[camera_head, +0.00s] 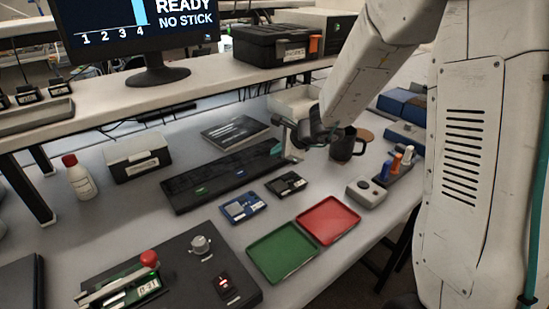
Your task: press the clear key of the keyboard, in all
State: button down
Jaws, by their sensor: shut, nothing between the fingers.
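The keyboard (222,178) is a long black slab lying at a slant on the lower desk. A small green patch (201,190) shows on its near edge, and a teal patch (277,149) shows at its right end. The key labels are too small to read, so I cannot tell which key is the clear key. My gripper (291,157) is shut and empty, at the right end of the keyboard. I cannot tell whether it touches the keyboard. My gripper hides part of that end.
A monitor (140,30) reads "READY NO STICK". Blue (243,207) and black (286,184) devices lie in front of the keyboard, with green (282,252) and red (327,219) trays nearer. A dark mug (346,146) stands right of my gripper. The shelf edge runs behind.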

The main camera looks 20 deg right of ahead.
aim_at(278, 159)
jog(key=shift+r, duration=0.1)
dwell(0.4)
jog(key=shift+r, duration=0.65)
jog(key=shift+r, duration=2.5)
